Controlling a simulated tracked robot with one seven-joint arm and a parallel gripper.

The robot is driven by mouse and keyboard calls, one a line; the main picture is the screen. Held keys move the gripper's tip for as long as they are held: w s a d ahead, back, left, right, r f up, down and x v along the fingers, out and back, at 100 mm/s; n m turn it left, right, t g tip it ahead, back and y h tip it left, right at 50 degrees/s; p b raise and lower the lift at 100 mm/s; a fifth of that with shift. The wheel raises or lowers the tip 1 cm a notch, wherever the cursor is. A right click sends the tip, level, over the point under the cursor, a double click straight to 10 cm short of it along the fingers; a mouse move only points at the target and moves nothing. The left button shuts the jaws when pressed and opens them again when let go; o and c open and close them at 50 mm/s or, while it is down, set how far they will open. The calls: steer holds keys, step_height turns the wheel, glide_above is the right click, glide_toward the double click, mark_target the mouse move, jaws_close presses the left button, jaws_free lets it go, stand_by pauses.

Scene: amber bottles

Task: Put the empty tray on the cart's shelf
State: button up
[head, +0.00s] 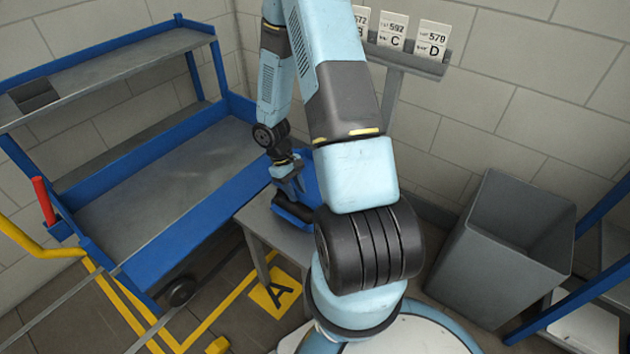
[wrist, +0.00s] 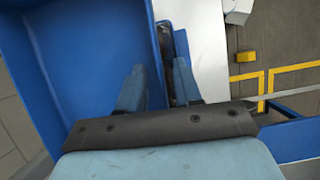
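The blue tray (head: 308,178) is at the grey side table, largely hidden behind my arm in the head view. In the wrist view the tray (wrist: 85,60) fills the left side, and the part of its inside that shows is bare. My gripper (wrist: 160,62) is at the tray's side wall, one finger on the inner side and one on the outer side. The fingers stand apart with the wall between them; a firm hold does not show. The gripper (head: 290,195) is small and dark in the head view. The blue cart (head: 185,232) with its grey upper shelf (head: 110,68) stands at the left.
The side table (head: 262,228) stands beside the cart. A grey bin (head: 492,262) stands at the right, with a blue-framed rack at the right edge. A sign rail (head: 415,62) is at the back wall.

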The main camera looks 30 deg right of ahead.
steer(key=shift+f, duration=0.1)
jaws_close()
stand_by(0.7)
